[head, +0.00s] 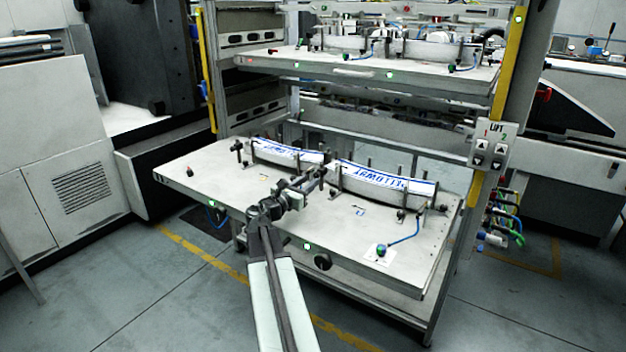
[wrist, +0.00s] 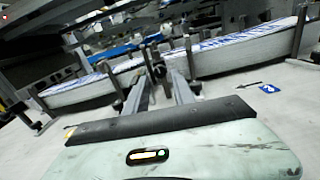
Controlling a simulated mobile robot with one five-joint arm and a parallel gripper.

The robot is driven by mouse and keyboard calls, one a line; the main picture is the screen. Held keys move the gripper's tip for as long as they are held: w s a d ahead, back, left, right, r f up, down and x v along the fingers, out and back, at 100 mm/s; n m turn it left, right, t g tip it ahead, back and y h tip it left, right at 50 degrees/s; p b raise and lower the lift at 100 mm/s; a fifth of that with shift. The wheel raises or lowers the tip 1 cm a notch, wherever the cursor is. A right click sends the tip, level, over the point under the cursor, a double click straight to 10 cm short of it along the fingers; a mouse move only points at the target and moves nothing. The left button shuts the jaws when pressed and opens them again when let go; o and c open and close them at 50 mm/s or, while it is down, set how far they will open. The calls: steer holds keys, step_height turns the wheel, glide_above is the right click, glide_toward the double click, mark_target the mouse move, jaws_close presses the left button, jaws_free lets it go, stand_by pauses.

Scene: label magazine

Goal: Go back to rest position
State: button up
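My gripper (head: 318,178) reaches over the lower shelf (head: 225,170), near the gap between two label stacks. In the wrist view its two fingers (wrist: 164,76) point toward dark upright posts at that gap. Whether they are shut or touch a post is unclear. The left label stack (head: 287,152) and the right label stack (head: 382,183) are long, curved and white with blue print, standing between dark posts. The stacks also show in the wrist view, left (wrist: 78,94) and right (wrist: 245,48). My gripper partly hides the posts between them.
An upper shelf (head: 340,72) with similar holders hangs above. A yellow-edged upright with a lift panel (head: 490,145) stands at the right. A blue cable (head: 405,238) lies on the lower shelf's right part. Open grey floor (head: 150,290) lies at the left front.

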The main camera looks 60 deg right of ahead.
steer(key=a, duration=0.4)
